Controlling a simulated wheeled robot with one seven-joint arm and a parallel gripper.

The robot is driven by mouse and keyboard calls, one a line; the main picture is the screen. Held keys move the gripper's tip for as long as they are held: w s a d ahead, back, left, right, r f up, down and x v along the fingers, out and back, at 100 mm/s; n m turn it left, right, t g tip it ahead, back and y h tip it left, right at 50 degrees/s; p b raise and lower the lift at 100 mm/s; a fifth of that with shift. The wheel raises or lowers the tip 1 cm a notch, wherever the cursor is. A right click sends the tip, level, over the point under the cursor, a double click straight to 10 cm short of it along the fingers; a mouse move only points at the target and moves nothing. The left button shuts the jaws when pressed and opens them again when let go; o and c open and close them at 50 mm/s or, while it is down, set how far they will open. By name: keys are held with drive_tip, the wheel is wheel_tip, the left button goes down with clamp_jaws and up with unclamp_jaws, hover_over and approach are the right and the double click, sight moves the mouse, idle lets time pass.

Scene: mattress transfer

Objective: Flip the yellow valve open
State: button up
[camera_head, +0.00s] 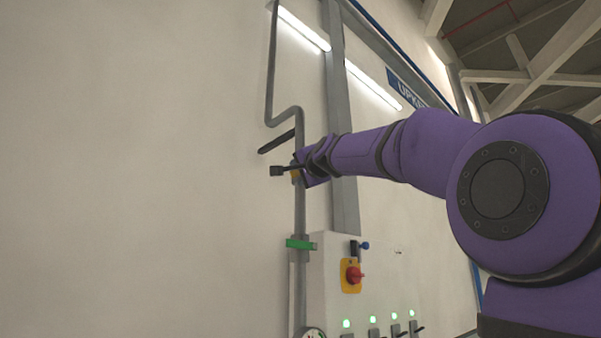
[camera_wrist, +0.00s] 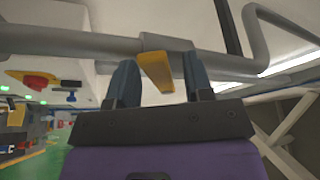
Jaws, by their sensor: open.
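The yellow valve handle (camera_wrist: 157,72) sits on a grey pipe fitting. In the head view only a small yellow patch (camera_head: 295,174) of it shows beside my gripper, which hides most of it. My gripper (camera_wrist: 159,64) is open, with one dark finger on each side of the yellow handle in the wrist view. In the head view my gripper (camera_head: 284,170) is at the vertical pipe on the wall.
A grey pipe (camera_head: 300,211) runs up the wall and bends left. Below are a green handle (camera_head: 300,244) and a panel with a red button (camera_head: 353,275) and several green lights. The wall at left is bare.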

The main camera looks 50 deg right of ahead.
drive_tip(key=shift+w+d+r, duration=0.1)
drive_tip(key=shift+w+d, duration=0.05)
drive_tip(key=shift+w, duration=0.2)
drive_tip(key=shift+c, duration=0.2)
clamp_jaws()
